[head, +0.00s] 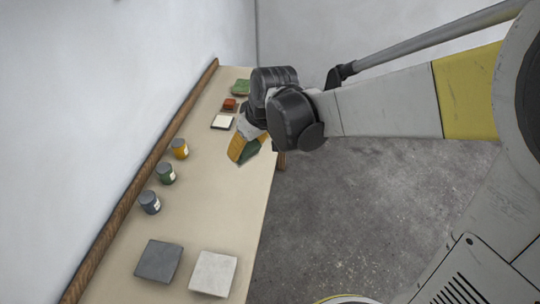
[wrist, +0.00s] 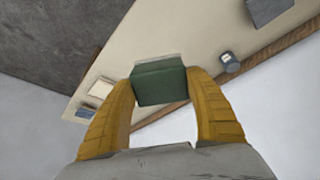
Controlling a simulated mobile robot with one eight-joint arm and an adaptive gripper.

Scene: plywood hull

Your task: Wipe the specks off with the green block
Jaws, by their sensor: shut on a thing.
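My gripper (head: 249,150) is shut on the green block (head: 257,149), with its yellow fingers on either side. In the head view it is over the right edge of the beige bench. The wrist view shows the dark green block (wrist: 160,82) between the two fingertips, above the bench. A pale strip shows along the block's upper edge there; I cannot tell what it is. No specks can be made out in either view. The block's underside is hidden.
The bench (head: 207,212) runs along the wall behind a wooden rail (head: 146,180).

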